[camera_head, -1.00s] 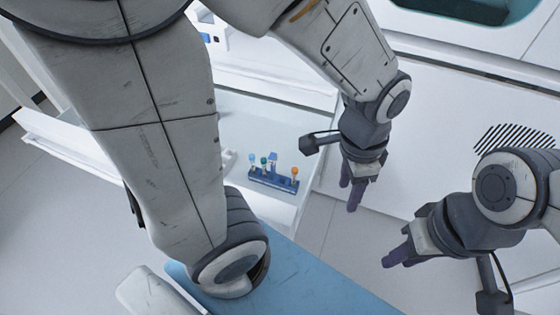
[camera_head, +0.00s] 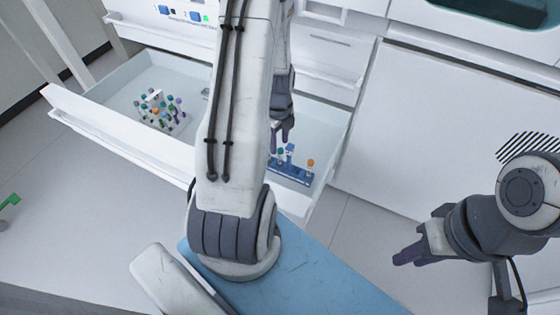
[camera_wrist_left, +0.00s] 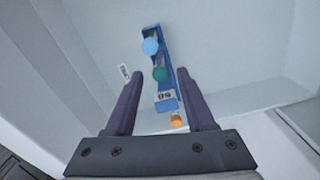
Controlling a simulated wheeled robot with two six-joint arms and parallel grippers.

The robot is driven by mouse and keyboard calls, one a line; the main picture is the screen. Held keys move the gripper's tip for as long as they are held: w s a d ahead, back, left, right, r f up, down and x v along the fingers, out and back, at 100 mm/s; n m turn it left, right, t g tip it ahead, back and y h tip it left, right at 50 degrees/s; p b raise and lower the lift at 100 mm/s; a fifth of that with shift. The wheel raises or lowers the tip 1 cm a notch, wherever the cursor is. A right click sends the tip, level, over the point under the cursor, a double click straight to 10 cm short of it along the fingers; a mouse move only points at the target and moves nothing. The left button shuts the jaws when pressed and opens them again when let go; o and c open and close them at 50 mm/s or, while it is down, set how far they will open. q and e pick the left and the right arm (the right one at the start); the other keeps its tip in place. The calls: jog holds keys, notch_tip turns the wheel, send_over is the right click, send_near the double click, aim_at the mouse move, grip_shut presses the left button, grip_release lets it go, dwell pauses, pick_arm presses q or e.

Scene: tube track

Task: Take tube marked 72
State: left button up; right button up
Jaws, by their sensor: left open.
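A blue rack (camera_head: 296,176) stands in the right part of an open white drawer (camera_head: 112,95). It holds a few tubes; an orange-capped tube (camera_head: 310,163) and a green-capped tube (camera_head: 281,152) show. The left wrist view shows a blue cap (camera_wrist_left: 150,46), a green cap (camera_wrist_left: 160,74), an orange cap (camera_wrist_left: 177,121) and a small number label (camera_wrist_left: 165,96) on the rack, not clearly legible. I cannot read 72 on any tube. My left gripper (camera_head: 282,138) is open and empty above the rack, fingers pointing down. My right gripper (camera_head: 402,257) hangs apart at the right, its opening unclear.
A white rack (camera_head: 160,113) with several coloured tubes stands in the drawer's left part. My left arm hides the middle of the drawer. A blue surface (camera_head: 310,285) lies in front. The drawer walls border the rack; a plain white cabinet front (camera_head: 430,130) is at right.

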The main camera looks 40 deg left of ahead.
aim_at(280, 156)
pick_arm(q)
jog(key=f+b, duration=0.1)
jog(key=f, duration=0.1)
jog(key=f+b, duration=0.1)
jog(key=f, duration=0.1)
jog(key=f+b, duration=0.1)
jog(key=f, duration=0.1)
jog(key=shift+d+f+b, duration=0.3)
jog(key=shift+f, duration=0.05)
jog(key=shift+r, duration=0.1)
grip_shut()
